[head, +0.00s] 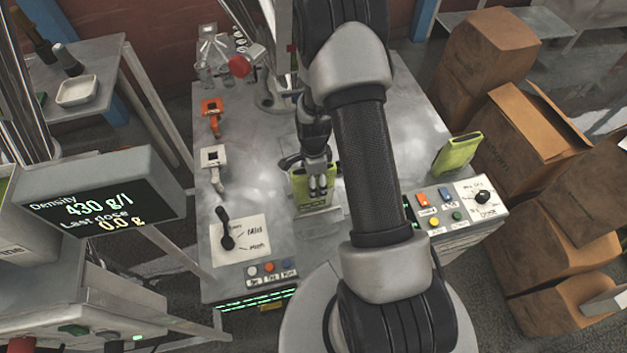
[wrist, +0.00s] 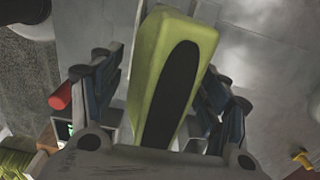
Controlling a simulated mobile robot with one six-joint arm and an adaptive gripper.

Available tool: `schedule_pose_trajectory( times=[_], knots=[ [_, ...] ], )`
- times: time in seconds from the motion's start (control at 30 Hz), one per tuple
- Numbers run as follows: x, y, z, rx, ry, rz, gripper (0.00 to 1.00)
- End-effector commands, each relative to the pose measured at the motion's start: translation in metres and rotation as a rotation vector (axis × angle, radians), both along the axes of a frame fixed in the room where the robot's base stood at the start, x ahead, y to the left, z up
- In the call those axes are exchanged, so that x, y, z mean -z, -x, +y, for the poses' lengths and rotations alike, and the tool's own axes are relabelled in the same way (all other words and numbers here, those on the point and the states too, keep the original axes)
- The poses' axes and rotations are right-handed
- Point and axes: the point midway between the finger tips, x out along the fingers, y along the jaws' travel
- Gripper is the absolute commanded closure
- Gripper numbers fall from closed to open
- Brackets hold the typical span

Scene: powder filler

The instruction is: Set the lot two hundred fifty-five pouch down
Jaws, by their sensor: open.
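A lime-green pouch (head: 303,191) stands upright at the middle of the steel table, under my gripper (head: 318,180). In the wrist view this pouch (wrist: 145,75) has a black oval on its upper end and lies between the two fingers of my gripper (wrist: 165,85). The fingers are spread on either side of it, and the jaws are open. A second lime-green pouch (head: 457,155) stands at the table's right edge, apart from the gripper. I cannot read a lot number on either pouch.
A button panel (head: 458,216) sits at the table's front right. A black lever on a white plate (head: 255,240) is at the front left, with orange and white fixtures behind it. A density display (head: 90,195) stands at left. Cardboard boxes (head: 520,150) crowd the right.

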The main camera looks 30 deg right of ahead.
Motion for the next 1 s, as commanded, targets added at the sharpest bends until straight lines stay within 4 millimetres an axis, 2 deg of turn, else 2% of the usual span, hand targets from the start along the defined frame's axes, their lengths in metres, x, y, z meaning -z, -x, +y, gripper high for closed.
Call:
schedule_pose_trajectory(
  times=[0.03, 0.3, 0.43, 0.67, 0.73, 0.87, 1.0],
  knots=[
    [-0.013, -0.001, 0.000, 0.000, 0.001, -0.002, 0.31],
    [-0.073, -0.001, 0.000, 0.000, 0.001, -0.003, 0.31],
    [-0.094, -0.001, 0.000, 0.000, 0.001, -0.003, 0.31],
    [-0.116, -0.001, 0.002, -0.021, 0.002, -0.007, 0.31],
    [-0.134, -0.002, 0.005, -0.074, 0.007, -0.021, 0.31],
    [-0.192, 0.000, 0.021, -0.277, 0.029, -0.070, 0.31],
    [-0.265, 0.020, 0.046, -0.579, 0.068, -0.126, 0.31]
  ],
)
